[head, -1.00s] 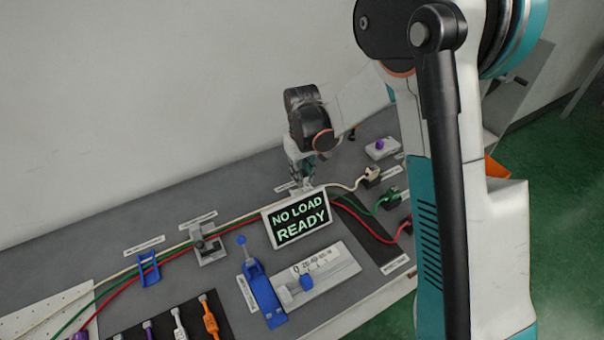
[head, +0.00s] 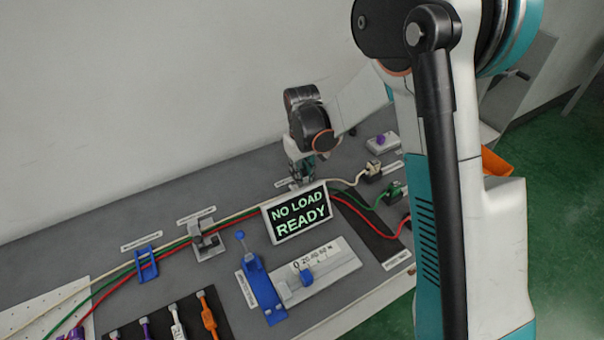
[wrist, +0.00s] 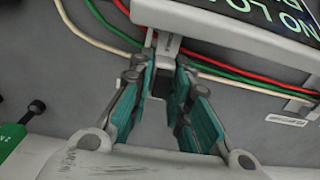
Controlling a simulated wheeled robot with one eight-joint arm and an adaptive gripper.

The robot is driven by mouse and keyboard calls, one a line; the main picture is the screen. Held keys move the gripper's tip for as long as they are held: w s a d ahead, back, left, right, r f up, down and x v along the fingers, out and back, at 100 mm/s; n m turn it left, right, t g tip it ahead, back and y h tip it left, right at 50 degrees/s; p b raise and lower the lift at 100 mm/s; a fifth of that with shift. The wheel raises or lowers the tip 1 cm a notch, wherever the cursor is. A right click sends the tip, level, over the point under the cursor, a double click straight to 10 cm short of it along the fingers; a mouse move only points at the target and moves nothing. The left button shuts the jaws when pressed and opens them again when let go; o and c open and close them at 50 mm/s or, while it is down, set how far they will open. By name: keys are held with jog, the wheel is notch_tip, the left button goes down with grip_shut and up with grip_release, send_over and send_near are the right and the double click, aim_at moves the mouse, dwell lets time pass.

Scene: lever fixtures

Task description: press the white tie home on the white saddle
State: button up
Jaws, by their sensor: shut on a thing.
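My gripper (wrist: 163,72) has teal fingers, closed in on a small pale piece (wrist: 168,48) that I take for the white tie. Its far end lies by the cables, under the edge of the display; the fingertips hide part of it. In the head view my gripper (head: 300,178) is low behind the display, which hides its tips and the fixture there. I cannot tell the white saddle from the tie at that spot, or whether the tie is seated. Another white tie (head: 178,322) lies on the dark mat.
The NO LOAD READY display (head: 298,213) stands close in front of my gripper. White, green and red cables run along the bench through a blue saddle (head: 147,263) and a grey-white saddle (head: 207,242). A blue lever fixture (head: 262,290) stands nearer the front edge.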

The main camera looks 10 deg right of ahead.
jog(key=shift+f+b, duration=1.8)
jog(key=shift+f, duration=0.35)
dwell(0.7)
jog(key=o, duration=0.9)
jog(key=shift+c, duration=0.2)
jog(key=o, duration=0.5)
jog(key=shift+r, duration=0.1)
jog(key=shift+r+p, duration=2.05)
jog(key=shift+r, duration=1.4)
